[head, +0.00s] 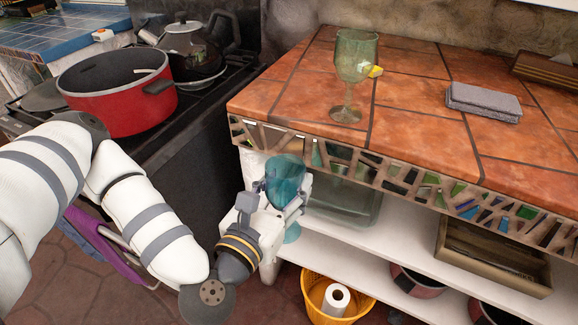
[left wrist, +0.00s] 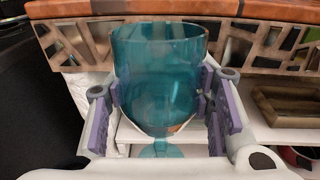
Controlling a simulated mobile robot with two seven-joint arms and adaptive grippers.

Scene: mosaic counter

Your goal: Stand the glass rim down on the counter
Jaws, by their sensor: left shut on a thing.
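A teal stemmed glass (head: 285,176) is held upright, rim up and foot down, in front of the counter's mosaic edge and below its top. My left gripper (head: 282,194) is shut on its bowl. The counter (head: 415,105) has a top of orange tiles. My right gripper is not in view.
A green stemmed glass (head: 347,62) stands upright on the counter, with a small yellow thing (head: 376,71) by it. The counter's front middle is clear. A red pot (head: 115,100) stands on the stove.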

